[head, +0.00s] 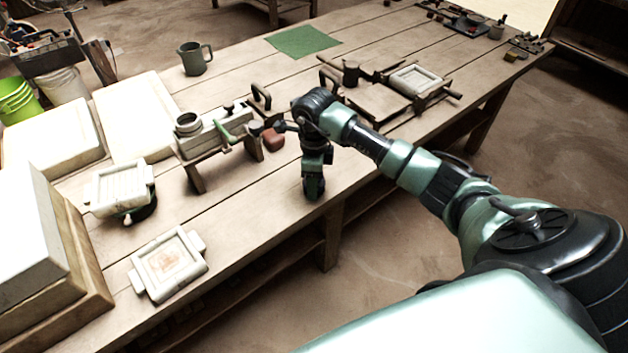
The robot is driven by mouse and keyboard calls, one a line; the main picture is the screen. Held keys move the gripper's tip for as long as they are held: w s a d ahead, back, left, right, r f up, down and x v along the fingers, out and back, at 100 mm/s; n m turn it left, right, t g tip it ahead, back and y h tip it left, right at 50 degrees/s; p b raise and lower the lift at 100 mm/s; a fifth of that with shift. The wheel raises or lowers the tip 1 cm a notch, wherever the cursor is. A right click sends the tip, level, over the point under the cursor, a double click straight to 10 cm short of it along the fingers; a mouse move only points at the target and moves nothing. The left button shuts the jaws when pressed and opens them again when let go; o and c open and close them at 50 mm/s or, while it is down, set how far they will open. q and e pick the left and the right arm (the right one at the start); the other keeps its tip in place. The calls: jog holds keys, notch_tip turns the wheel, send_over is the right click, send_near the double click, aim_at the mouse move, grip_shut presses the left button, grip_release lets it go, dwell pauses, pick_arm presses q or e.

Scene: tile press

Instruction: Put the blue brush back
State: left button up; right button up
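I cannot make out a blue brush anywhere in the head view. My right arm reaches in from the right over the front edge of the wooden bench (250,222). Its wrist bends down, and my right gripper (314,188) is at the lower end, small and dark near the bench's front edge. Its fingers do not show clearly, so I cannot tell whether it is open or holds anything. My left gripper is not in view.
A press (208,140) with a green handle and a reddish-brown lump (273,140) are left of my wrist. Pale tile moulds (168,264) (122,188) lie at the left. A mug (194,58), green mat (303,41) and framed tile (414,80) stand farther back.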

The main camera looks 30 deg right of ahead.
jog(key=shift+f, duration=0.1)
jog(key=shift+f, duration=0.1)
jog(key=o, duration=1.3)
notch_tip(320, 180, up, 12)
jog(key=shift+r+b, duration=0.15)
jog(key=shift+b, duration=0.4)
